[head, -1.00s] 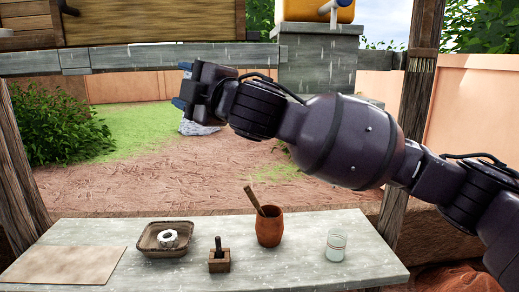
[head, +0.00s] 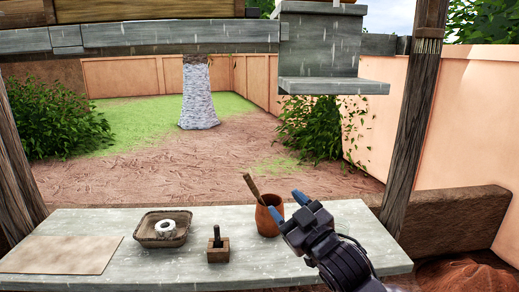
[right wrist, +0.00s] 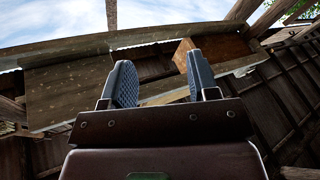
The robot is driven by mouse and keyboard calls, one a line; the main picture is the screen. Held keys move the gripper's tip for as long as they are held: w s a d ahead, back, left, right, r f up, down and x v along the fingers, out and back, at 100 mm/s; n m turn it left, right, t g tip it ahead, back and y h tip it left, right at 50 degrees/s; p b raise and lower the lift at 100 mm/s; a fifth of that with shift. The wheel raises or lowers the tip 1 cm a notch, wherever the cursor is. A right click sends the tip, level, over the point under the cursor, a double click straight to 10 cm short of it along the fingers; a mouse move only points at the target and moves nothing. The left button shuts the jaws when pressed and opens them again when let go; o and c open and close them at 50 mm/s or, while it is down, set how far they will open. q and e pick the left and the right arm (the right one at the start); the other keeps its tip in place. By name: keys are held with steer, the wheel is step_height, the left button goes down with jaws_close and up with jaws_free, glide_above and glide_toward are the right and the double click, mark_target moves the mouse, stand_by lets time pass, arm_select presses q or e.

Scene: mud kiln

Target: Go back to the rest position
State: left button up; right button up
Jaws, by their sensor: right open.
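My right gripper (head: 287,207) is in the head view at the lower right, over the right part of the grey table (head: 190,262). Its blue fingertips are apart and nothing is between them. It is just right of the clay pot (head: 268,222) in the picture and covers part of it; I cannot tell whether they touch. In the right wrist view the two fingers (right wrist: 158,82) stand apart and empty, facing a roof and sky. My left gripper is not in view.
On the table are a brown tray (head: 145,238) with a white ring (head: 166,228), a small wooden block (head: 218,254) with a dark peg, and a tan mat (head: 60,255). A wooden post (head: 412,130) stands at the right. The glass jar's former spot is hidden behind my arm.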

steer(key=s+d+f+m+g+h+b, duration=0.1)
steer(key=s+d+f+m+h, duration=0.3)
steer(key=f, duration=0.4)
steer(key=s+d+f+m+h, duration=0.1)
steer(key=s+d+f, duration=0.2)
steer(key=d+f, duration=0.45)
steer(key=s+d+f+m+g+h+b, duration=0.1)
steer(key=s+d+f+m+h, duration=0.25)
steer(key=f, duration=0.65)
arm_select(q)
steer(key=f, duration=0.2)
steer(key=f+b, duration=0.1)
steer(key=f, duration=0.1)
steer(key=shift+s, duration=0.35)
arm_select(e)
steer(key=s+d+f+g+h, duration=0.1)
steer(key=s+d+f+g, duration=0.1)
steer(key=s+f, duration=0.5)
steer(key=s+d+f+m+g+h, duration=0.1)
steer(key=s+d+f+g, duration=0.1)
steer(key=s+d+f, duration=0.2)
steer(key=s+f, duration=0.3)
steer(key=s, duration=0.4)
steer(key=shift+s+d+f, duration=0.15)
steer(key=shift+s+f, duration=0.2)
steer(key=shift+s, duration=0.05)
steer(key=shift+m, duration=0.25)
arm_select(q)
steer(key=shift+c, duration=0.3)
